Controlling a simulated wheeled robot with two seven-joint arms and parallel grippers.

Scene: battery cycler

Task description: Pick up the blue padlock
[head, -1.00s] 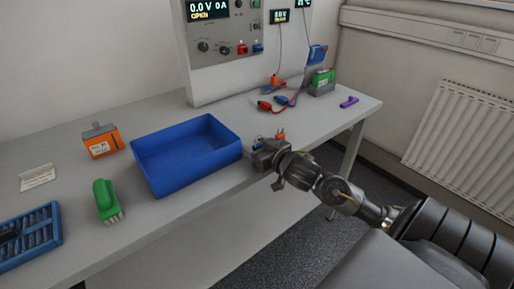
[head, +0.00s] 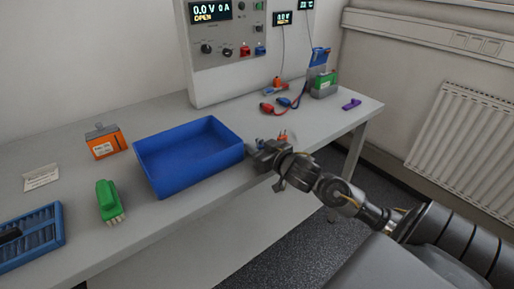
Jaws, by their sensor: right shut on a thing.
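My right gripper (head: 266,155) is at the front edge of the grey bench, just right of the blue tray. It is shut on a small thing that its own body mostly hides. A bit of blue shows at the fingers, which fits the blue padlock (head: 258,142), but its shape and shackle cannot be made out. I cannot tell whether it is clear of the bench top. A small orange-red thing (head: 282,136) shows just behind the gripper. My left gripper is not in view.
The blue tray (head: 157,182) looks empty. An orange battery (head: 103,142), a green connector-like piece (head: 109,201) and a blue rack (head: 53,222) are to the left. Clip leads (head: 285,102), a green battery (head: 324,83) and a purple piece (head: 351,104) are at the back right.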

